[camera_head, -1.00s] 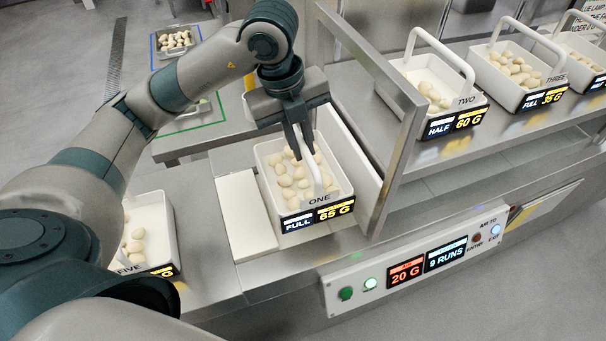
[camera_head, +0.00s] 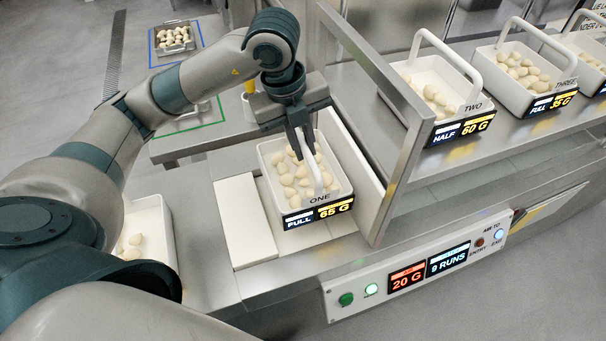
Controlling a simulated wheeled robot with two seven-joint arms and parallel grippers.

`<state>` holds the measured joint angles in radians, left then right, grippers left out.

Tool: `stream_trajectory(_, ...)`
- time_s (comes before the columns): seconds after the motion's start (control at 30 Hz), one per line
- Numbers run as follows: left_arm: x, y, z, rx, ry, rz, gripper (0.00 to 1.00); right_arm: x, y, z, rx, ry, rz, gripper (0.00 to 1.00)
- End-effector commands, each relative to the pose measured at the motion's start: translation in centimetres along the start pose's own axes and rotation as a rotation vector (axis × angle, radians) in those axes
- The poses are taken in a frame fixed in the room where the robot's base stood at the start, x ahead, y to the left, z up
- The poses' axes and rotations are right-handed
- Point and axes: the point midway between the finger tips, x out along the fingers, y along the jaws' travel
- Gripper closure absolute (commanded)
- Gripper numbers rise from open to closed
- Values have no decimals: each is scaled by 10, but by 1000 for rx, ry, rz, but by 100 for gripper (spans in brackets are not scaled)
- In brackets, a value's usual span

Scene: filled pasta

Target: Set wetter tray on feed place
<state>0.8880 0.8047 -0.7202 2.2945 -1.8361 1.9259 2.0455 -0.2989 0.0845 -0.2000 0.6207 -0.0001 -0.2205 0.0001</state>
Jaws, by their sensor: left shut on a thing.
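Tray ONE (camera_head: 267,180), white with an arched handle and pale filled pasta, reads FULL and 65 G. It sits on the steel bench beside a white flat pad (camera_head: 243,222), left of an upright metal frame. My left gripper (camera_head: 302,153) is over it, shut on its handle. I cannot tell whether the tray is lifted. Tray TWO (camera_head: 414,126) reads HALF, 60 G; tray THREE (camera_head: 509,96) reads FULL, 35 G. Both stand on the raised shelf at right. Another white tray (camera_head: 159,222) at lower left is partly hidden by my arm. My right gripper is out of view.
The metal frame (camera_head: 407,150) stands close right of tray ONE. A control panel (camera_head: 420,266) on the bench front reads 20 G and 9 RUNS. A pasta tray (camera_head: 174,47) stands on a blue-outlined spot at the back. Another tray is cut off at far right.

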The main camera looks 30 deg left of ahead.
Motion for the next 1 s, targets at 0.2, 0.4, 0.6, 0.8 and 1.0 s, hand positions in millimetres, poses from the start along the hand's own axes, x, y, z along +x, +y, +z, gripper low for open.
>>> stream_trajectory(0.2,26,6,0,0,0,1,100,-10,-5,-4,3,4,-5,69)
stream_trajectory(0.4,33,6,1,-1,-1,-3,100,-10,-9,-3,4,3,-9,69)
stream_trajectory(0.6,33,6,0,0,-1,-2,100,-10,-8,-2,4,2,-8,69)
stream_trajectory(0.8,47,10,0,-1,1,2,100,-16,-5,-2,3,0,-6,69)
stream_trajectory(1.0,69,14,0,-1,1,0,100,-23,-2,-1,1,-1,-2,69)
